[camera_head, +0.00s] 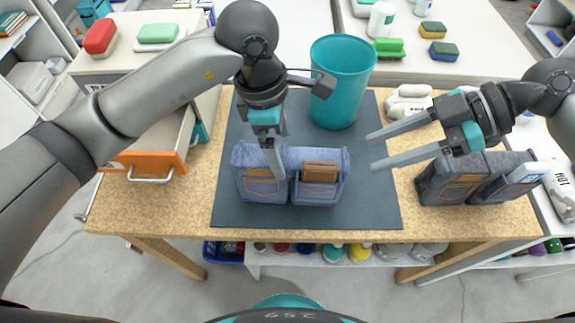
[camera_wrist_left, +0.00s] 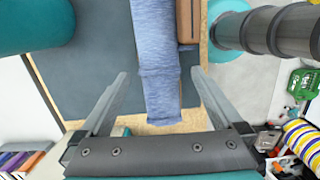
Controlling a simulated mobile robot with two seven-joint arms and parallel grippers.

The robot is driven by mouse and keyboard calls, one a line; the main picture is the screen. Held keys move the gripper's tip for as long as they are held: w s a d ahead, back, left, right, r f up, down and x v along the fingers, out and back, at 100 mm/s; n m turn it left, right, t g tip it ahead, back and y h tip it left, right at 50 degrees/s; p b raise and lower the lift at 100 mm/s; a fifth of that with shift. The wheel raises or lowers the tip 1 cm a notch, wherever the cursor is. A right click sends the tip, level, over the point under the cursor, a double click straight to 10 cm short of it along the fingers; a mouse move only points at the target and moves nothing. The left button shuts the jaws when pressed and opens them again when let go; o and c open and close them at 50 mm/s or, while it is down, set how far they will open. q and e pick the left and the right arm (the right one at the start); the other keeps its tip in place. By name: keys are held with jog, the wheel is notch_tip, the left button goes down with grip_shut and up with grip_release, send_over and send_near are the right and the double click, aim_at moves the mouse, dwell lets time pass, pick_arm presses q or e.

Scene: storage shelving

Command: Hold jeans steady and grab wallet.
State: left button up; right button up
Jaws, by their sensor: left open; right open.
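A blue pair of folded jeans (camera_head: 262,188) stands on the dark mat at the middle of the table, with pockets facing me. A brown wallet (camera_head: 320,172) sticks out of its right pocket; its lower part is hidden. My left gripper (camera_head: 279,160) is open over the jeans, left of the wallet. In the left wrist view its fingers (camera_wrist_left: 158,75) lie on either side of the jeans (camera_wrist_left: 157,50), apart from the cloth, and the wallet (camera_wrist_left: 187,22) shows at the upper right. My right gripper (camera_head: 371,150) is open and empty, to the right of the jeans and wallet.
A teal bin (camera_head: 338,85) stands close behind the jeans. An open orange-fronted drawer (camera_head: 150,160) is at the left. The mat's front (camera_head: 310,217) is clear.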

aim_at(289, 174)
pick_arm(q)
jog(key=f, duration=0.3)
jog(key=d+f, duration=0.1)
jog(key=f, duration=0.5)
jog(key=shift+d+f, duration=0.3)
jog(key=shift+f, duration=0.1)
